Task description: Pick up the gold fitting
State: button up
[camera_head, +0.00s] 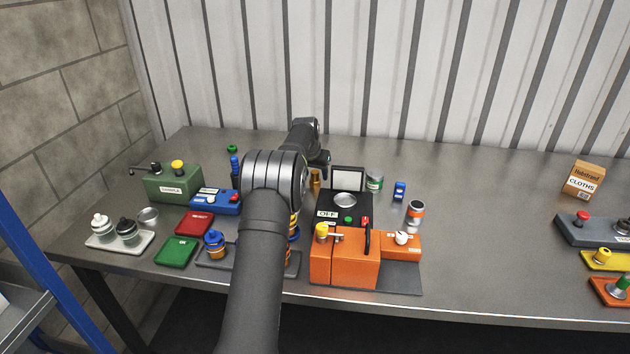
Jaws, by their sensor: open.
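The gold fitting (316,180) is a small upright brass-coloured piece on the grey table. It stands behind and left of the black box with the OFF label. My arm's bent elbow is just left of it and may hide part of it. My gripper (321,165) is at the far end of the arm, close to the fitting and just above it in the picture. The jaws are open; the fingertips are small and dark. I cannot tell whether they are around the fitting or only above it.
The orange unit (345,262) and black box (350,207) stand in front right of the fitting. A blue unit (215,200) and green unit (174,184) are left. A small can (374,182) is right. The table (490,200) is clear at centre right. The corrugated wall (420,80) rises behind.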

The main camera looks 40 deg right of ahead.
aim_at(315, 172)
jog(key=c, duration=1.1)
notch_tip(315, 172, up, 10)
